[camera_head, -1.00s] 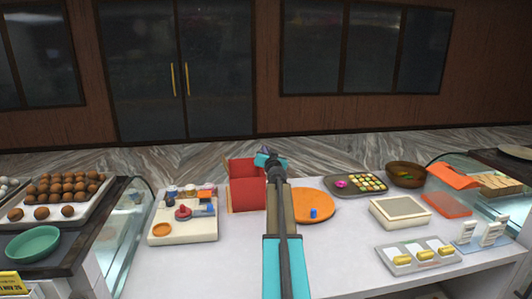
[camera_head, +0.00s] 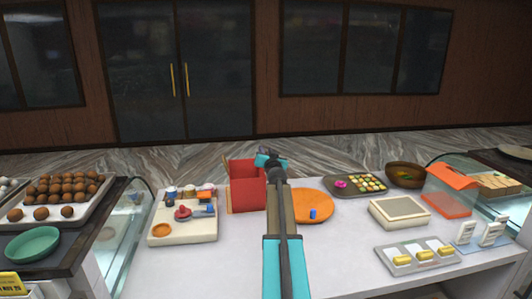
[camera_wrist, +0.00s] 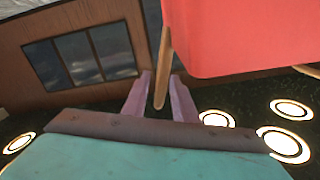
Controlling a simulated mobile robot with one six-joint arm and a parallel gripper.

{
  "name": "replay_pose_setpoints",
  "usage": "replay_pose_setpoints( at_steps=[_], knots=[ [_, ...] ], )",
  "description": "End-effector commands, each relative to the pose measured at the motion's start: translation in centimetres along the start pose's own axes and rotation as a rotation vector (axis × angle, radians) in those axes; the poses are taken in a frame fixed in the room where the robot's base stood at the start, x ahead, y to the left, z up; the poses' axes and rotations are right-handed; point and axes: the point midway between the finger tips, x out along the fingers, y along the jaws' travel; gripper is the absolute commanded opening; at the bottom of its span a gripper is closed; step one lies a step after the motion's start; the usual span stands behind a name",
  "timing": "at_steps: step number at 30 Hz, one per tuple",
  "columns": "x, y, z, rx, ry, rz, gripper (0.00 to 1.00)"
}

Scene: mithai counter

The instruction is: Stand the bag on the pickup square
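The red bag (camera_head: 248,192) is at the back middle of the white counter, just left of my arm, which hides its right side. My gripper (camera_head: 270,160) is at the bag's upper right edge. In the wrist view, the red bag (camera_wrist: 240,38) fills the upper right, and a thin brown strip (camera_wrist: 162,75) beside it lies between the two lilac fingers of my gripper (camera_wrist: 161,88). I cannot tell whether the fingers press on that strip. I cannot make out a pickup square for certain; the bag's base is partly hidden.
Left of the bag is a cream board (camera_head: 180,232) with small items. Right of my arm is an orange round board (camera_head: 312,203) with a blue piece. Further right are a sweets tray (camera_head: 356,186), a brown bowl (camera_head: 406,176), a cream box (camera_head: 400,212) and an orange-topped box (camera_head: 452,178).

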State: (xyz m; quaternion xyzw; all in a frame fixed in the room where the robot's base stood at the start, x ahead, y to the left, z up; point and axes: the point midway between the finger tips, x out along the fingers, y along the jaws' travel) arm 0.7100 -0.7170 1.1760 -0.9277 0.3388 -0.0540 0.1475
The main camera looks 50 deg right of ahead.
Motion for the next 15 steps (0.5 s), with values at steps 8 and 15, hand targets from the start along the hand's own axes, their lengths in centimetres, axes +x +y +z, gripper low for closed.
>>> replay_pose_setpoints(
  at_steps=[8,15],
  knots=[
    [-2.2,0.0,0.1,0.000,0.000,0.000,0.26],
    [-4.5,0.1,0.2,-0.001,0.000,0.000,0.26]
  ],
)
